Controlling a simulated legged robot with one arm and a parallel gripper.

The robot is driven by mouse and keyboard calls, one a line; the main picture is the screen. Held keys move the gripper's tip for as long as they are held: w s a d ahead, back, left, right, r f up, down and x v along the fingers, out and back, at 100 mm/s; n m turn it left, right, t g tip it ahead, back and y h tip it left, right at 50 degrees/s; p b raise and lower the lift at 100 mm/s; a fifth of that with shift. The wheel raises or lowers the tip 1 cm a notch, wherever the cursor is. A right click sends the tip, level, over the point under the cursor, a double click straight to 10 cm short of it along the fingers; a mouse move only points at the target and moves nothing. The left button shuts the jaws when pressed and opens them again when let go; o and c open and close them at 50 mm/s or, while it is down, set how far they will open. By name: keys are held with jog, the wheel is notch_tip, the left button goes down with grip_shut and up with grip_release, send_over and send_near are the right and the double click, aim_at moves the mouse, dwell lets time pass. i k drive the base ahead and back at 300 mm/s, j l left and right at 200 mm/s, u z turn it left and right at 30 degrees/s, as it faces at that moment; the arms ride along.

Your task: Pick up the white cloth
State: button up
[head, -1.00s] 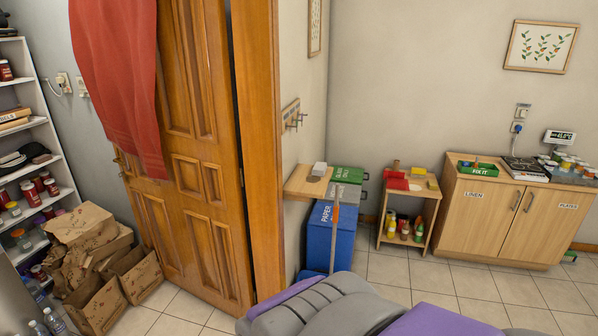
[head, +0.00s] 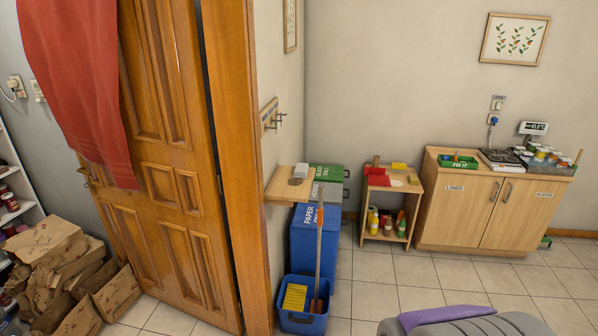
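I cannot make out a white cloth for certain in the head view. A small white-grey item (head: 302,170) lies on the wooden wall shelf (head: 281,188) beside the door frame, but it is too small to tell whether it is cloth. Red, yellow and pale items lie on top of the low wooden stand (head: 400,190), also too small to identify. A large red cloth (head: 75,85) hangs over the wooden door at the left. My gripper is not in view.
A blue bin (head: 315,322) holds a yellow item and a long-handled tool. Tall lidded bins (head: 314,235) stand behind it. A wooden cabinet (head: 490,212) stands at the right. Paper bags (head: 62,270) are piled left of the door (head: 165,170). Tiled floor (head: 385,290) is clear before the stand.

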aim_at(301, 171)
jog(key=i+l, duration=0.1)
jog(key=i, duration=0.4)
jog(key=i+u, duration=0.1)
jog(key=i, duration=0.4)
jog(key=i+l, duration=0.2)
jog(key=i, duration=0.3)
jog(key=i+l+u, duration=0.1)
jog(key=i, duration=0.4)
jog(key=i+l, duration=0.15)
jog(key=i, duration=0.3)
jog(key=u, duration=0.05)
